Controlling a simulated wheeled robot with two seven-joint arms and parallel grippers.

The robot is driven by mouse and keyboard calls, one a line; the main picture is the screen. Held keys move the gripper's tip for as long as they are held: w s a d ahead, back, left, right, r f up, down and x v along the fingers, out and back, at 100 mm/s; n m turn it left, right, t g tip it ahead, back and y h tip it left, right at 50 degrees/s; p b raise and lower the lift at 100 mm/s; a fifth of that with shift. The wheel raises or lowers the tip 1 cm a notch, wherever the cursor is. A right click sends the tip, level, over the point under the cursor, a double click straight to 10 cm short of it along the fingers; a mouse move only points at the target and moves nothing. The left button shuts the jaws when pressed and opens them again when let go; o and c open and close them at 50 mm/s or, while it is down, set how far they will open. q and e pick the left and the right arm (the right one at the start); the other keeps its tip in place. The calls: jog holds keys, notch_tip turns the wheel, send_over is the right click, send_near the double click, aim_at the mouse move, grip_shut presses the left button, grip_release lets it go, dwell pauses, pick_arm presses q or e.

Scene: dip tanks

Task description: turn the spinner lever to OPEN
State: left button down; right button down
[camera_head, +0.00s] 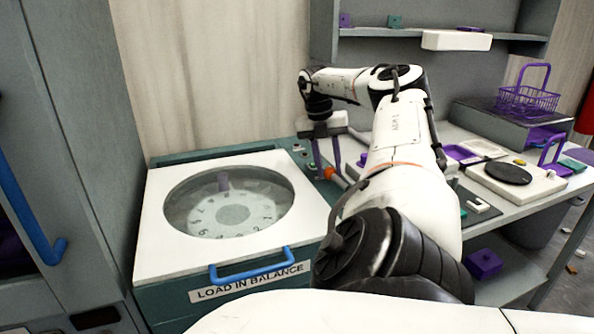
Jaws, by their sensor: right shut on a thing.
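The spinner (160,240) stands at the left with its white lid down. Numbers on its drum show through the round window. The spinner lever (330,174), with an orange-red part, is at the right rear of the spinner. My right gripper (328,170) reaches down from above, with its purple fingers on either side of the lever, and is shut on it. My right arm hides part of the lever and the area around it, so I cannot read any OPEN mark. My left gripper is not in view.
A blue handle (252,266) sticks out at the spinner's front, above a LOAD IN BALANCE label (250,282). A grey cabinet stands close at the left. The bench at the right holds a purple basket (528,100) and a plate with a black disc (508,173). A shelf hangs above.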

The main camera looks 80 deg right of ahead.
jog(key=shift+s+d+f+m, duration=0.1)
jog(key=shift+s+m, duration=0.25)
jog(key=shift+m, duration=0.05)
dwell(0.4)
jog(key=c, duration=1.4)
grip_release()
jog(key=shift+o, duration=0.2)
notch_tip(320, 180, up, 10)
jog(key=w+p, duration=0.2)
jog(key=p, duration=0.1)
jog(key=shift+s+d, duration=0.1)
